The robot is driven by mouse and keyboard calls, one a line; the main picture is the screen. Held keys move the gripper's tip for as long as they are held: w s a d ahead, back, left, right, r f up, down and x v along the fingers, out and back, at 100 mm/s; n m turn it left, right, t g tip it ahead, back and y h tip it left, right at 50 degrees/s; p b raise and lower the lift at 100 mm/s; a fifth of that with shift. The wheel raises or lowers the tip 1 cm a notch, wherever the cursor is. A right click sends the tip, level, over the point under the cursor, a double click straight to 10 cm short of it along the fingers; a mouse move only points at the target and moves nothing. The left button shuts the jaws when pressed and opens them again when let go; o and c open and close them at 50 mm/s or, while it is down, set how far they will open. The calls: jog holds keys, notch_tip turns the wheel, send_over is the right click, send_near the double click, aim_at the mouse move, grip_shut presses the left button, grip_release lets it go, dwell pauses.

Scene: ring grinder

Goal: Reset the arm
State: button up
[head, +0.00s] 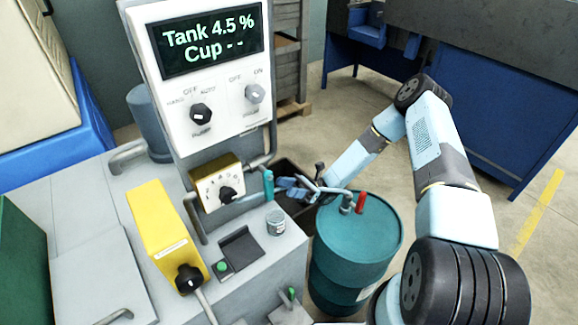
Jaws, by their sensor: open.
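My arm comes in from the lower right, rises to a bent elbow at the upper right and reaches down and left over the teal drum. My gripper (290,187) is at its end, in the middle of the view, between the grey machine (265,285) and the drum (335,245). It is small here and partly mixed up with pipes and handles. It looks open, with nothing clearly held. A teal handle (268,183) stands just left of it, apart or touching I cannot tell. A red handle (360,202) is on the drum's top.
A control panel with a display (208,40) reads "Tank 4.5 %, Cup - -". A yellow box (165,235), a dial box (220,185) and a small grey cup (276,222) are on the machine. A blue bench (480,120) stands behind my arm. Open floor shows at right.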

jog(key=s+d+r+n+t+h, duration=0.1)
jog(key=d+r+n+t+h, duration=0.2)
jog(key=d+r+h, duration=0.35)
jog(key=s+d+r+n+t+h, duration=0.2)
jog(key=d+r+t+h, duration=0.15)
jog(key=r, duration=0.55)
jog(key=s+d+r+n+t+h, duration=0.1)
jog(key=d+r+n+t+h, duration=0.25)
jog(key=r+h, duration=0.35)
jog(key=s+d+r+n+t+h, duration=0.1)
jog(key=s+d+r+t, duration=0.4)
jog(key=r, duration=0.3)
jog(key=s+d+r+n+t+h, duration=0.1)
jog(key=s+d+r+t+h, duration=0.1)
jog(key=s+d+r+t, duration=0.4)
jog(key=shift+s+d+r+t, duration=0.3)
jog(key=shift+s+r+t, duration=0.25)
jog(key=shift+r, duration=1.25)
dwell(0.3)
